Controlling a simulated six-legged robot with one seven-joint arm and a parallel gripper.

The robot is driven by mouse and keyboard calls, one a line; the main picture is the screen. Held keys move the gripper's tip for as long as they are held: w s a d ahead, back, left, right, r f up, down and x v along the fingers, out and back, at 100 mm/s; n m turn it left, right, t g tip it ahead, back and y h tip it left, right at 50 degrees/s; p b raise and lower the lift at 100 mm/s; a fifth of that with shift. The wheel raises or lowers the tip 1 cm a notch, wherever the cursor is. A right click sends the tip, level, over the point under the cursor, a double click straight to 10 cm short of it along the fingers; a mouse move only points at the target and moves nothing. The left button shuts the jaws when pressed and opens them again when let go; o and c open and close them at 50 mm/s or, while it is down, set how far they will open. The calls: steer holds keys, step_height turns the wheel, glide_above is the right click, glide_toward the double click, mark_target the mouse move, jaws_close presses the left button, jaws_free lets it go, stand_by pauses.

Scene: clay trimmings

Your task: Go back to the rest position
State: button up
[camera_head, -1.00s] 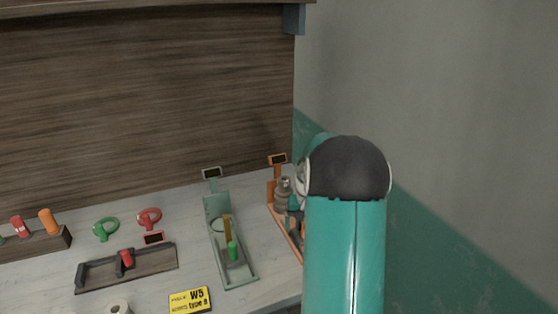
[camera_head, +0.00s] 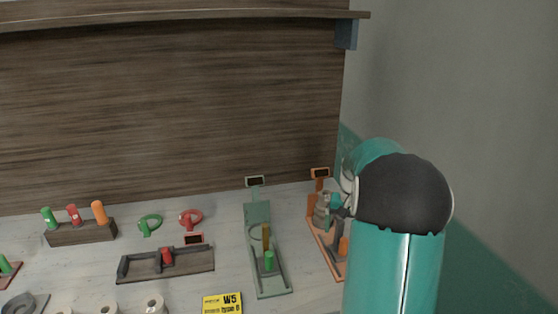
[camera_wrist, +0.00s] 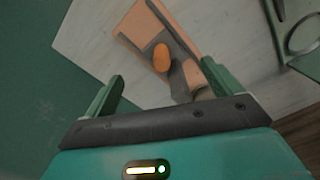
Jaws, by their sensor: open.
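My gripper (camera_wrist: 160,92) is open in the wrist view, its two green fingers spread wide with nothing between them. Beyond the fingers lies the orange stand (camera_wrist: 135,22) with an orange handle (camera_wrist: 161,57) on it. The same orange stand (camera_head: 333,262) shows in the head view at the right end of the bench, partly hidden by my teal arm.
The green stand (camera_head: 272,286) is left of the orange one. A dark tray (camera_head: 190,264), red ring (camera_head: 191,217), green ring (camera_head: 150,222), peg block (camera_head: 80,235) and yellow W5 card (camera_head: 222,303) lie further left. A wall rises close on the right.

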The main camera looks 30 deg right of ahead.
steer(key=s+a+r+n+t+h, duration=0.1)
steer(key=a+r+n, duration=0.1)
steer(key=a+r, duration=0.5)
steer(key=a+r+n+t, duration=0.15)
steer(key=a+r, duration=0.25)
steer(key=a, duration=0.8)
steer(key=s+a+n+t, duration=0.1)
steer(key=s+a+n, duration=0.2)
steer(key=s+a, duration=0.3)
steer(key=s+a+r+n+t+y, duration=0.1)
steer(key=s+a+n+t, duration=0.1)
steer(key=s+a, duration=0.5)
steer(key=a+n, duration=0.1)
steer(key=a, duration=0.3)
steer(key=shift+s+a+r, duration=0.15)
steer(key=shift+s+a, duration=0.1)
steer(key=shift+a, duration=0.05)
